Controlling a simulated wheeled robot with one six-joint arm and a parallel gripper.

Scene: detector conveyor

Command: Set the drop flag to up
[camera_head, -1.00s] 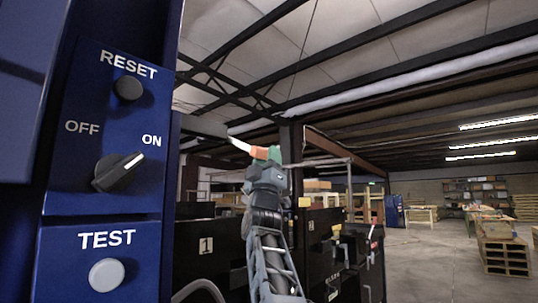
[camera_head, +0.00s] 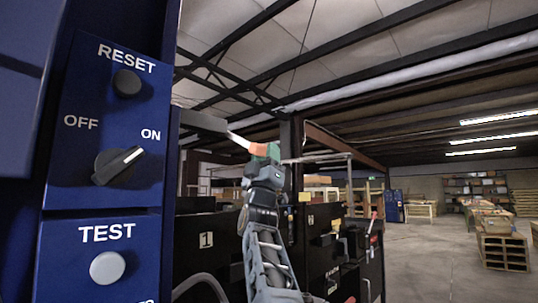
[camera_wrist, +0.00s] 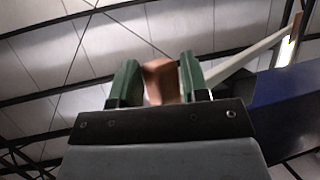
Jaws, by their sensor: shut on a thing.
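In the head view, my gripper (camera_head: 262,150) is raised beside the blue machine, its green fingers on an orange tab (camera_head: 256,149). A thin white arm (camera_head: 238,139) runs from the tab up and to the left; this looks like the drop flag. In the wrist view, the green fingers (camera_wrist: 156,82) are shut on the orange-brown tab (camera_wrist: 162,82), and a pale bar (camera_wrist: 240,58) slants up to the right from behind the right finger. The flag's mounting point is not clear.
A blue control panel (camera_head: 75,180) with RESET, OFF/ON and TEST controls stands close on the left. The selector (camera_head: 118,166) points toward ON. Black cabinets (camera_head: 205,262) stand behind my arm. A pallet stack (camera_head: 503,252) is at far right, with open floor before it.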

